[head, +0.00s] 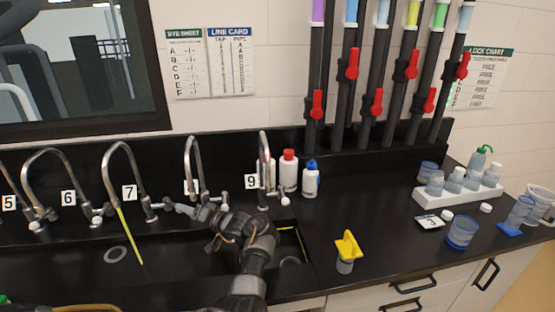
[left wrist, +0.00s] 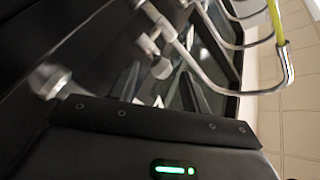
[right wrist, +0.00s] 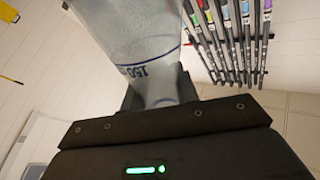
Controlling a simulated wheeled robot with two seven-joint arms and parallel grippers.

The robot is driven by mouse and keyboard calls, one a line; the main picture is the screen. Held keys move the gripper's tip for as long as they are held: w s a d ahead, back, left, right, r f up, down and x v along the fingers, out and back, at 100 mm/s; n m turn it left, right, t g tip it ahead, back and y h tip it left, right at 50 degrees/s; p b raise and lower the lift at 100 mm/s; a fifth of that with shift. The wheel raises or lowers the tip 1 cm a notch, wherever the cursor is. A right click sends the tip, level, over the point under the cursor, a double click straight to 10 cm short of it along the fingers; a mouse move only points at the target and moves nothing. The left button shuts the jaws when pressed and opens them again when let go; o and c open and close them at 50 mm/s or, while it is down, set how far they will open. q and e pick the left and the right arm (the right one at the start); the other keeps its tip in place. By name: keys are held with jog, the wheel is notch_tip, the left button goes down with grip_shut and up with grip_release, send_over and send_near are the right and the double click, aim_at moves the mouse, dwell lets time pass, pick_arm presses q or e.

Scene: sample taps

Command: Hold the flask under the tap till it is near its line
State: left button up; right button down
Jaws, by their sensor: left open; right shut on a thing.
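A curved metal tap labelled 7 (head: 120,160) stands at the sink in the head view, with a thin yellow stream (head: 131,240) running from its spout down into the sink. The spout and stream also show, turned over, in the left wrist view (left wrist: 284,68). My right gripper is shut on the clear flask (right wrist: 130,35), seen close in the right wrist view. The flask has a blue line and an upside-down 150 mark. No coloured liquid shows in it.
Tap 9 (head: 264,160) and other taps line the sink. Capped bottles (head: 289,172) stand behind. A yellow-topped jar (head: 346,258) stands on the counter to the right. A white rack (head: 455,192) of bottles and blue-marked beakers is farther right. Coloured tubes with red valves rise behind.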

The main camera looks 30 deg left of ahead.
jog(key=shift+d+f+b, duration=0.1)
jog(key=shift+f+b, duration=0.65)
jog(key=shift+f, duration=0.2)
pick_arm(q)
jog(key=d, duration=0.8)
jog(key=shift+w+d, duration=0.15)
jog(key=shift+w, duration=0.3)
pick_arm(e)
jog(key=shift+f, duration=0.1)
